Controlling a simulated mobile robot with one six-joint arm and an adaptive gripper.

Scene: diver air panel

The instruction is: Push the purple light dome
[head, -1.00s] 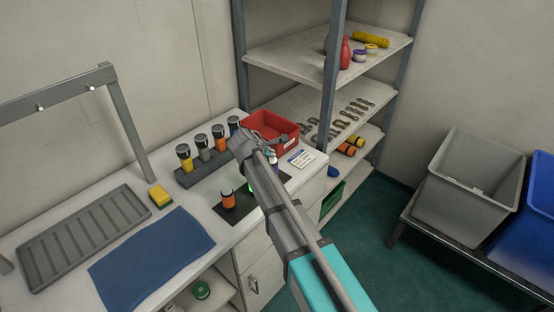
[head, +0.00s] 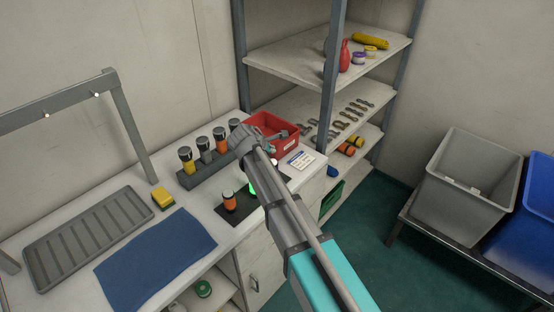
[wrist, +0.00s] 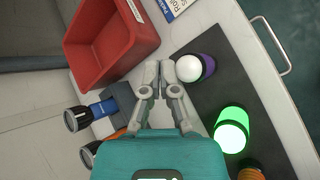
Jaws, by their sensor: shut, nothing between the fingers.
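The purple light (wrist: 207,67) stands on the dark mat in the wrist view, with a round white dome (wrist: 188,68) that looks unlit. My gripper (wrist: 160,70) is shut and empty, its fingertips just left of the dome in the picture. I cannot tell whether they touch it. A light with a bright green glowing dome (wrist: 232,130) stands lower right on the same mat, and an orange light (wrist: 251,173) is cut off below it. In the head view my arm hides the purple light and most of my gripper.
A red bin (wrist: 112,38) is close to my gripper's upper left. A grey rack (head: 208,170) of capped cylinders stands behind on the bench. A printed card (head: 301,160) lies near the bench edge. A blue cloth (head: 155,260) covers the bench front.

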